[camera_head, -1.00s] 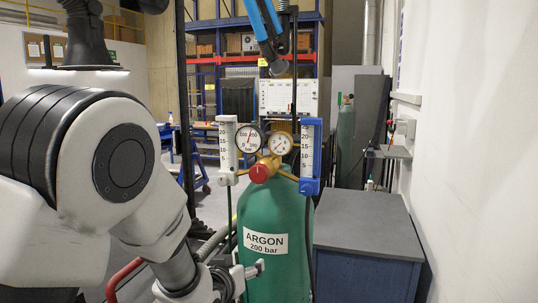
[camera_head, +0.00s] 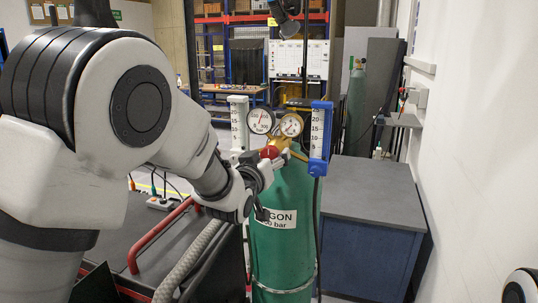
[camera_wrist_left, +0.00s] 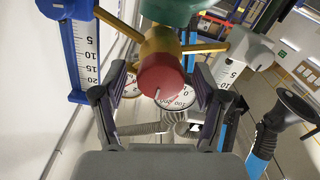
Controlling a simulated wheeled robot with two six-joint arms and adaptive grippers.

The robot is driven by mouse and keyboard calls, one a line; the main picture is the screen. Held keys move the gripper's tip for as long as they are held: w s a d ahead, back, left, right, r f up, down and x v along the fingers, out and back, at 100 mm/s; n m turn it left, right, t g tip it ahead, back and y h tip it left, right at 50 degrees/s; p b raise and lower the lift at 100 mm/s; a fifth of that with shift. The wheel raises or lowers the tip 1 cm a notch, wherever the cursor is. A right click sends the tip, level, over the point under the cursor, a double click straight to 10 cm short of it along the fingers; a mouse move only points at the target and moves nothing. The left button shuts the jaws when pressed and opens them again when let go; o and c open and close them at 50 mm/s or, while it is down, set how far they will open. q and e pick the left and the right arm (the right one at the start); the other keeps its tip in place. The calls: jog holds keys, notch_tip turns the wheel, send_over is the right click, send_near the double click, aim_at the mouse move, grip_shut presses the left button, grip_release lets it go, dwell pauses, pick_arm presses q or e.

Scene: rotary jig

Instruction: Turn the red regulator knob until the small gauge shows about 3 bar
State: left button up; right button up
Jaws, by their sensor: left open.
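The red regulator knob (camera_head: 269,152) sits on the brass regulator atop the green argon cylinder (camera_head: 285,235). In the wrist view the knob (camera_wrist_left: 160,76) faces me with a white line on its face. My left gripper (camera_wrist_left: 157,80) is open, its two fingers on either side of the knob, with a visible gap to each. In the head view the left gripper (camera_head: 262,172) is at the knob, partly covering it. The small gauge (camera_head: 291,125) is right of the larger gauge (camera_head: 261,121); its needle is too small to read surely. My right gripper is not in view.
A white flowmeter (camera_head: 238,125) and a blue one (camera_head: 320,140) flank the gauges closely. A grey-topped cabinet (camera_head: 375,190) stands right of the cylinder. A dark tool (camera_head: 285,18) hangs above. A red rail (camera_head: 155,240) lies below my left arm.

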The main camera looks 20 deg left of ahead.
pick_arm(q)
jog(key=c, duration=1.1)
jog(key=shift+c, duration=0.2)
jog(key=shift+f, duration=0.1)
jog(key=m+b, duration=0.2)
jog(key=b, duration=0.1)
jog(key=shift+f, duration=0.2)
jog(key=m+b, duration=0.6)
jog(key=shift+a+m, duration=0.1)
jog(key=shift+m, duration=0.3)
jog(key=m+b, duration=0.4)
jog(key=m, duration=0.2)
jog(key=shift+r, duration=0.1)
jog(key=shift+r+m+b, duration=0.2)
jog(key=shift+m+b, duration=1.4)
jog(key=shift+m, duration=0.8)
